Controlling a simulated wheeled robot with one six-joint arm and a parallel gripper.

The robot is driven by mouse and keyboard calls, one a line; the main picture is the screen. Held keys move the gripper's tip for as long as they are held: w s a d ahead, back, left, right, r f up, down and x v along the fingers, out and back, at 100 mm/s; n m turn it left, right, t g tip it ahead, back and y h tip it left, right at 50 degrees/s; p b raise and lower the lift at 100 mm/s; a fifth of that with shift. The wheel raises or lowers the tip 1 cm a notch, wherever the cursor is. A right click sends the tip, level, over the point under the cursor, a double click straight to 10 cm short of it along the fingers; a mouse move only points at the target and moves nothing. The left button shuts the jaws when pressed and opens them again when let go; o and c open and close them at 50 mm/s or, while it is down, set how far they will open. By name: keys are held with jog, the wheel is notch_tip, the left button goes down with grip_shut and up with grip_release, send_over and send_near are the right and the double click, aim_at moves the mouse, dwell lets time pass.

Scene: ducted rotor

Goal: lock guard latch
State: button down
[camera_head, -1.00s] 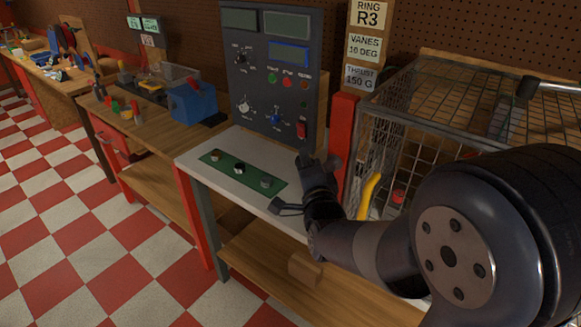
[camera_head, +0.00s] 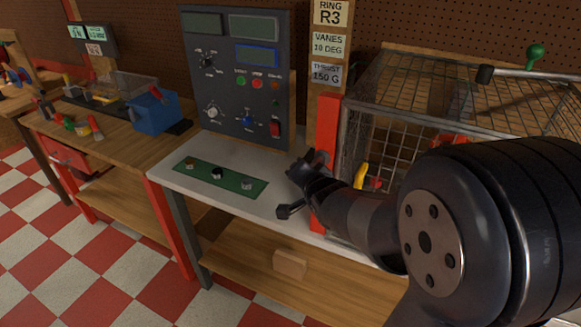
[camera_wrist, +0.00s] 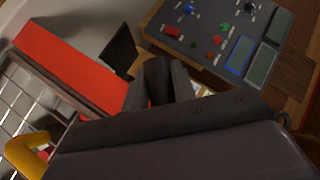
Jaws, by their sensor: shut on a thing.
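The wire guard cage (camera_head: 450,90) stands on the right of the bench beside a red post (camera_head: 328,130). My gripper (camera_head: 303,172) is at the post's front left side, above the grey bench top. A small grey-dark piece (camera_head: 320,157), apparently the guard latch, shows at the post beside my fingers and is mostly hidden by them.
A green strip with several knobs (camera_head: 218,174) lies on the grey bench top (camera_head: 180,178). A yellow handle (camera_head: 360,176) shows by the cage front, and a green-knobbed lever (camera_head: 535,55) above. My arm blocks the lower right.

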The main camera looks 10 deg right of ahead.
jog(key=shift+s+d+f+n+g+h+b, duration=0.2)
jog(key=shift+f+n+g+h+b, duration=0.3)
jog(key=shift+b, duration=0.8)
jog(key=b, duration=0.5)
jog(key=shift+s+d+f+n+g, duration=0.1)
jog(key=shift+d+f+n+g, duration=0.1)
jog(key=shift+f+n+g, duration=0.15)
jog(key=shift+s+d+r+n+g+h+b, duration=0.3)
jog(key=shift+g+h+b, duration=0.35)
jog(key=shift+b, duration=0.3)
jog(key=shift+s+d+f+n+g+h+b, duration=0.15)
jog(key=shift+s+d+n+g+h+b, duration=0.2)
jog(key=shift+g+h, duration=0.3)
jog(key=shift+s+d+f+n+g+h+b, duration=0.1)
jog(key=shift+s+d+n+g+h+b, duration=0.1)
jog(key=shift+d+n+g+h, duration=0.25)
jog(key=shift+h, duration=0.25)
jog(key=c, duration=1.2)
grip_release()
jog(key=shift+o, duration=0.2)
